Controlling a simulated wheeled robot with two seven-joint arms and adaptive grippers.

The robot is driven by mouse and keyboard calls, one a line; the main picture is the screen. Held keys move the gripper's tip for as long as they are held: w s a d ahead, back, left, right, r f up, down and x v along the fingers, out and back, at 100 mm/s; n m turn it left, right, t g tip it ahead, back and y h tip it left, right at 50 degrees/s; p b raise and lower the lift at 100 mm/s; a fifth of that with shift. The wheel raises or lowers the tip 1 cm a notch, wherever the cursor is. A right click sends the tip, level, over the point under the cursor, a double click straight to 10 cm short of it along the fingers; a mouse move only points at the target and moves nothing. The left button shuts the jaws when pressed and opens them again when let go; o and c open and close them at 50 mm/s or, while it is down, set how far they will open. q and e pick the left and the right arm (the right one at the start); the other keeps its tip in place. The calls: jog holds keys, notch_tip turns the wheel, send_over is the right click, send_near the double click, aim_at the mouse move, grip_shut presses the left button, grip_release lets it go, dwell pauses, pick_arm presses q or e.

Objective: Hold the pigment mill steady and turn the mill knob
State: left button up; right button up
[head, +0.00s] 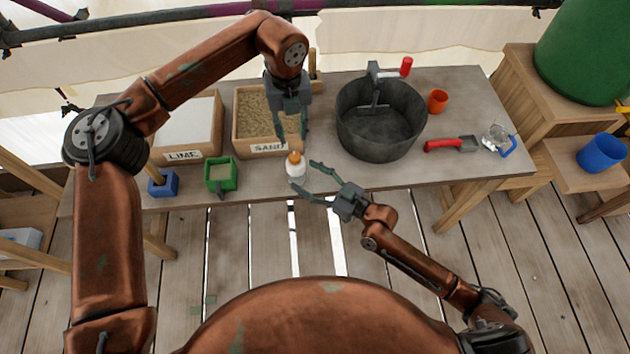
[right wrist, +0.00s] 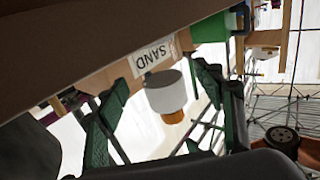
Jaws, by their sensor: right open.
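The pigment mill (head: 296,172) is a small white cylinder with an orange-brown mill knob (head: 294,158) on top. It stands upright at the table's front edge, before the sand box. In the right wrist view the mill (right wrist: 166,92) and its knob (right wrist: 173,117) show between the fingers. My right gripper (head: 303,176) is open, its fingertips reaching toward the mill from the right and front; contact is not clear. My left gripper (head: 292,138) points down just above and behind the mill, its fingers apart and nothing seen between them.
A sand box (head: 246,151) and a lime box (head: 190,158) stand behind and left. A green box (head: 221,186) and blue box (head: 163,190) sit at the front edge. A large dark bucket (head: 380,150), orange cup (head: 438,101) and red-handled scoop (head: 443,146) are right.

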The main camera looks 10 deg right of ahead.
aim_at(295, 170)
jog(key=shift+x, duration=2.4)
jog(key=shift+s, duration=0.1)
jog(key=shift+c, duration=0.7)
